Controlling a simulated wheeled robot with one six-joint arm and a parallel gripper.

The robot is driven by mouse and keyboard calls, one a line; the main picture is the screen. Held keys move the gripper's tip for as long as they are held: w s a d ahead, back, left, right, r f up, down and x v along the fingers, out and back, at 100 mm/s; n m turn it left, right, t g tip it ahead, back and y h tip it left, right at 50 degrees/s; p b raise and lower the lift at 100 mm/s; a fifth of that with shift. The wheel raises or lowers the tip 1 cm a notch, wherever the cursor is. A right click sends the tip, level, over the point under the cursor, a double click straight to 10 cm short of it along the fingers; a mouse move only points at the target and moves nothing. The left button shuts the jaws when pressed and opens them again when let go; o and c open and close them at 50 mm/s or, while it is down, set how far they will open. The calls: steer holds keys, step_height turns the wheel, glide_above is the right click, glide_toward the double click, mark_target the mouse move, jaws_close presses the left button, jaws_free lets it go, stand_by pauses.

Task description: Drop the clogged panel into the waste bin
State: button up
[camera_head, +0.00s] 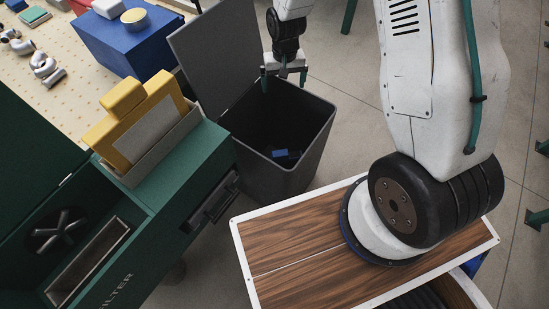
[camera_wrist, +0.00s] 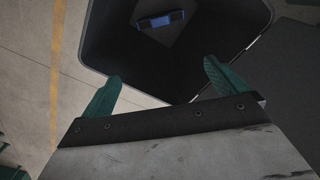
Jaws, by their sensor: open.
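The dark grey waste bin (camera_head: 262,165) stands on the floor with its lid (camera_head: 215,60) swung open. A dark panel with a blue grip (camera_head: 285,154) lies inside it, low down and mostly in shadow. The wrist view shows the blue grip (camera_wrist: 160,21) and a grey face below it, inside the bin (camera_wrist: 110,40); I cannot tell whether its face is clogged. My gripper (camera_head: 284,76) is over the far part of the bin.
A green filter cabinet (camera_head: 195,165) stands left of the bin, with an open slot (camera_head: 88,262). A yellow-framed panel (camera_head: 142,125) stands in a grey holder on it. A blue box (camera_head: 120,45) is behind. A wood-topped surface (camera_head: 300,250) is in front.

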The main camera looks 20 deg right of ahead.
step_height(320, 180, up, 7)
steer(key=shift+r, duration=0.15)
stand_by(0.5)
